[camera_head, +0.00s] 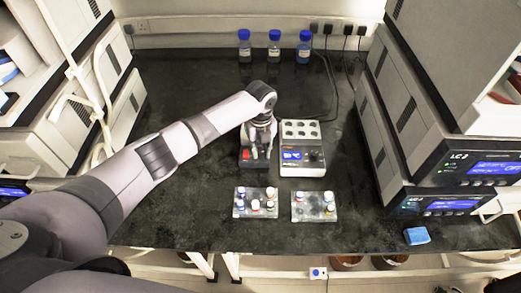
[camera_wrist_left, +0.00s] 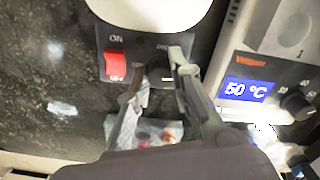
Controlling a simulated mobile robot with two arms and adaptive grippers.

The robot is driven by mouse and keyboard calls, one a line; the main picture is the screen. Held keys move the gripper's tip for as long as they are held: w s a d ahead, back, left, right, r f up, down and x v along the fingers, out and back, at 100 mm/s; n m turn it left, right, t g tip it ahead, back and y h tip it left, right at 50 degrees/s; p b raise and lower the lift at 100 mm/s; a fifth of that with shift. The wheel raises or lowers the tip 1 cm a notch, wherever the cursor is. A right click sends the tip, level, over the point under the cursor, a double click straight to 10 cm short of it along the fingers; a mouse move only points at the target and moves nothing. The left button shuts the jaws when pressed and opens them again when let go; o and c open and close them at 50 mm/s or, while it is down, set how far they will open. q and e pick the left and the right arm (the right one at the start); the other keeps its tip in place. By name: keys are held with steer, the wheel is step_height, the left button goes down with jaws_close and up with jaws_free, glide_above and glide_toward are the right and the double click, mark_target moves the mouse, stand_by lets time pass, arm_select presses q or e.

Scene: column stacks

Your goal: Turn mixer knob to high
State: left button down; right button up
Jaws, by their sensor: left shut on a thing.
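The mixer is a small black unit (camera_head: 246,164) at the middle of the bench, with a red switch. In the left wrist view its front panel (camera_wrist_left: 112,40) shows the lit red switch (camera_wrist_left: 115,64) marked ON and OFF, and a dark knob (camera_wrist_left: 160,69) to the right of it. My left gripper (camera_head: 261,152) reaches over the mixer from the left. In the left wrist view its fingertips (camera_wrist_left: 158,76) stand on either side of the knob, shut on it. The fingers partly hide the knob, and its pointer setting cannot be read. My right gripper is not in view.
A white heater block (camera_head: 302,170) reading 50 °C stands close right of the mixer. Two vial racks (camera_head: 240,214) (camera_head: 314,217) sit in front. Blue-capped bottles (camera_head: 274,52) stand at the back. Stacked instruments (camera_head: 425,165) flank the bench. A blue block (camera_head: 417,236) lies front right.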

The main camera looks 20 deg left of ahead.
mark_target(261, 152)
arm_select(q)
steer(key=shift+w+r+m, duration=0.1)
steer(key=shift+r+m, duration=0.05)
steer(key=shift+m, duration=0.35)
steer(key=c, duration=1.7)
jaws_free()
step_height(261, 152, up, 12)
